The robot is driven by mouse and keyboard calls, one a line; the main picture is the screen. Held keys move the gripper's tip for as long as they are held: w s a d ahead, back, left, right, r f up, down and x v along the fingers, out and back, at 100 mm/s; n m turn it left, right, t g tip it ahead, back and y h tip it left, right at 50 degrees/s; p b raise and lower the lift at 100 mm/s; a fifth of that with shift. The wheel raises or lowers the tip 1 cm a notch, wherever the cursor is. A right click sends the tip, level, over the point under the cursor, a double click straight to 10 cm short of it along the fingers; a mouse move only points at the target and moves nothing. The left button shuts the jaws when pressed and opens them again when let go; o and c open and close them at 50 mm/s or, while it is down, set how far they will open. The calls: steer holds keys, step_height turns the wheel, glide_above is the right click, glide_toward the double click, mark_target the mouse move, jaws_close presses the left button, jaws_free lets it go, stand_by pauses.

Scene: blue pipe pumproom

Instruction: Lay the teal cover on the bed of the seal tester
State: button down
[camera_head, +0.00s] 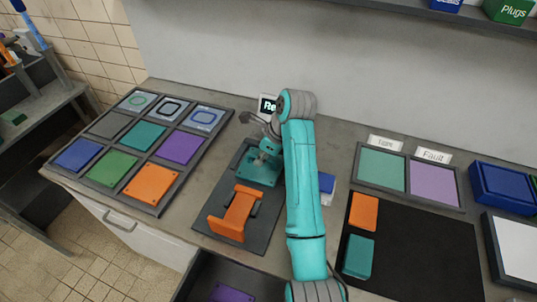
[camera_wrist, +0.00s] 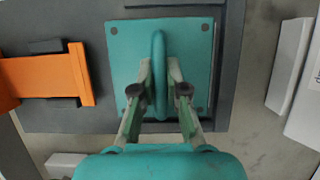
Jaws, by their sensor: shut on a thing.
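The teal cover (camera_head: 257,173) is a square plate with corner holes and a raised ridge handle. In the wrist view the teal cover (camera_wrist: 128,55) fills the centre, with my gripper (camera_wrist: 160,78) shut on its ridge. In the head view my gripper (camera_head: 263,157) is above the plate and partly hidden by my arm. The cover is over the dark grey base of the seal tester (camera_head: 210,205), behind its orange clamp (camera_head: 235,213). The clamp (camera_wrist: 45,80) is left of the cover in the wrist view. I cannot tell whether the cover touches the bed.
A compartment tray (camera_head: 160,205) with coloured tiles is at left. A black mat (camera_head: 420,245) with orange and teal blocks is at right, in front of the tray labelled Fault (camera_head: 433,155). An open drawer (camera_head: 205,275) is in front. A small sign (camera_head: 267,104) stands behind.

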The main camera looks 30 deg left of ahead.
steer(key=shift+f, duration=0.1)
steer(key=c, duration=1.2)
jaws_free()
steer(key=shift+f, duration=0.15)
